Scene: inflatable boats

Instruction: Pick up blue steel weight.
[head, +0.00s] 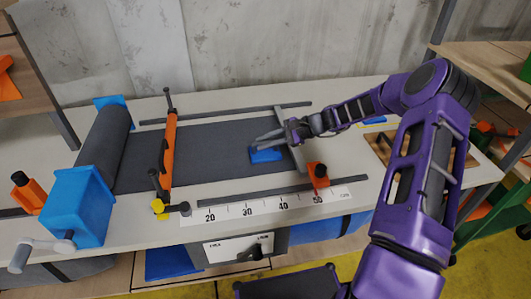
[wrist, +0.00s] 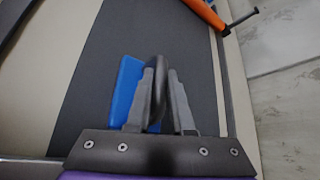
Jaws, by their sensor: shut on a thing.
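The blue steel weight (head: 265,155) is a flat blue block on the dark grey fabric strip (head: 205,150) on the bench. In the wrist view the blue steel weight (wrist: 124,90) shows to the left of the fingers, partly hidden by them. A dark curved handle (wrist: 157,75) stands between the fingers. My gripper (head: 266,140) is over the weight, and in the wrist view my gripper (wrist: 160,85) is shut on that handle. I cannot tell whether the weight is clear of the fabric.
An orange bar (head: 168,150) crosses the strip on the left, beside a fabric roll (head: 105,140) and a blue box (head: 80,205). An orange block (head: 317,177) stands at the front near a ruler (head: 265,207). A shallow wooden tray (head: 382,150) lies to the right. A concrete wall stands behind.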

